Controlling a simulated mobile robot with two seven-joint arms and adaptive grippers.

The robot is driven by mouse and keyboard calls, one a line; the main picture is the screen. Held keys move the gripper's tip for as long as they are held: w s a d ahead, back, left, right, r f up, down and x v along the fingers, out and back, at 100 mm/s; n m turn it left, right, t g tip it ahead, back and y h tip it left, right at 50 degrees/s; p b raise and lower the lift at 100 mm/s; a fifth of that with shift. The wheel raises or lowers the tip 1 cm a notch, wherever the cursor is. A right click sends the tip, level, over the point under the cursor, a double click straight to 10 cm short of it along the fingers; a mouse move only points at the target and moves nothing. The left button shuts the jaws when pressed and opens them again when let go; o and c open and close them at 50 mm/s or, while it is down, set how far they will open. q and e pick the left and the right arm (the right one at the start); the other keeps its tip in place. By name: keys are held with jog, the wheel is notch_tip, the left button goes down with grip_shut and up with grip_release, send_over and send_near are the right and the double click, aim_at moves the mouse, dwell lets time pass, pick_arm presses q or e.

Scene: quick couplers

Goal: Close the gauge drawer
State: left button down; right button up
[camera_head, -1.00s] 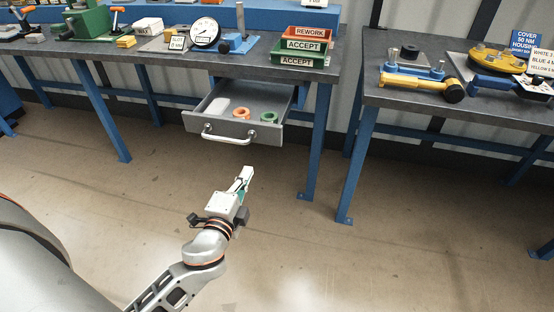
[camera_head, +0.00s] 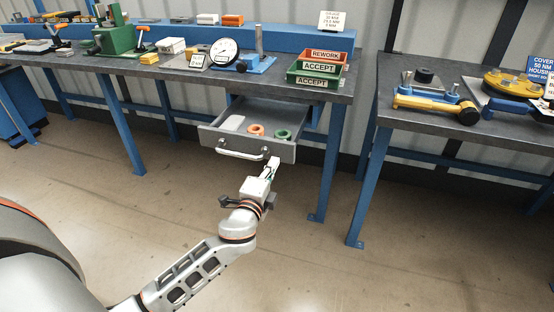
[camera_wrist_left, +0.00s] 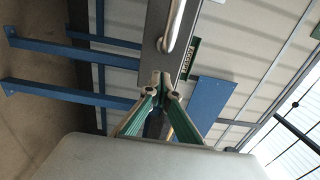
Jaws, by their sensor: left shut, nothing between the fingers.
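The gauge drawer (camera_head: 284,153) is open and juts out beneath the workbench. Its curved metal handle (camera_head: 243,154) is on the front panel. My left gripper (camera_head: 273,161) is shut and empty, with its tips at the front panel near its right end, right of the handle. In the left wrist view, the green-sided fingers (camera_wrist_left: 161,84) come together over the dark drawer front (camera_wrist_left: 154,50), beside the handle (camera_wrist_left: 174,26). I cannot tell if the tips touch the panel. My right gripper is not in view.
The drawer holds a white piece (camera_head: 232,123), an orange ring (camera_head: 256,130) and a green ring (camera_head: 283,134). The workbench (camera_head: 180,72) carries a dial gauge (camera_head: 223,51) and labelled bins (camera_head: 318,68). A blue leg (camera_head: 330,165) stands right of the drawer. The floor in front is clear.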

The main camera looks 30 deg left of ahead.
aim_at(280, 152)
pick_arm(q)
jog(key=shift+x, duration=1.55)
jog(key=shift+w, duration=0.1)
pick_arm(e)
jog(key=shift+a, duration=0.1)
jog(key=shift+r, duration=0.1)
